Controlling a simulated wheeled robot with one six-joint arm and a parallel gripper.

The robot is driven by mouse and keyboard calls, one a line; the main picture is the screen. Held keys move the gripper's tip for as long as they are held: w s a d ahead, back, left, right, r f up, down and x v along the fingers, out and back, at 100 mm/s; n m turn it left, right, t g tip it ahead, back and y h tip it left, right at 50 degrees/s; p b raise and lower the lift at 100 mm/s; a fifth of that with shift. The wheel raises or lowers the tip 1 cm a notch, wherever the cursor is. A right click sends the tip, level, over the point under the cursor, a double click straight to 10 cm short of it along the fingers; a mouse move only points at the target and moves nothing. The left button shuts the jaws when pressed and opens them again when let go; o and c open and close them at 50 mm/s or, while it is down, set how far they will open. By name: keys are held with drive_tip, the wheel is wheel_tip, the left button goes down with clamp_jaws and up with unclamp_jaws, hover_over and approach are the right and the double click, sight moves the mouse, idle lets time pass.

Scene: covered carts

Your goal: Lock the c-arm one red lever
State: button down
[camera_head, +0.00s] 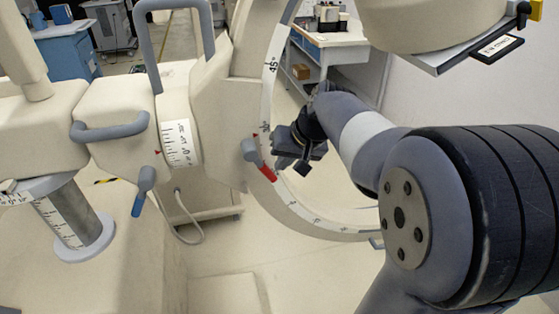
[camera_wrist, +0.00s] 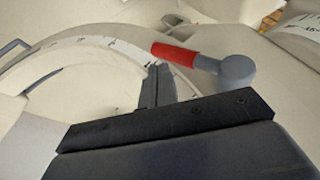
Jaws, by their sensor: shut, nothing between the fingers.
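The red lever (camera_head: 267,173) sits on the side of the cream C-arm (camera_head: 257,100), next to its curved, marked scale. Its grey pivot is at the upper left and its red handle points down to the right. In the wrist view the red lever (camera_wrist: 174,54) lies just above the fingers, its grey pivot to the right. My gripper (camera_head: 284,160) is just right of the lever in the head view, in front of the C-arm's curve. In the wrist view my gripper (camera_wrist: 156,88) has its dark fingers together, empty. I cannot tell whether they touch the lever.
A blue-tipped lever (camera_head: 140,199) hangs lower left on the C-arm body. Grey handles (camera_head: 110,131) stick out at the left. The C-arm's upper housing (camera_head: 425,22) overhangs my arm at the top right. A white-topped bench (camera_head: 330,37) stands behind.

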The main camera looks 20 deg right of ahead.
drive_tip(key=shift+w+a+f, duration=0.1)
drive_tip(key=shift+a+f, duration=0.15)
drive_tip(key=shift+a, duration=0.2)
drive_tip(key=shift+f, duration=0.1)
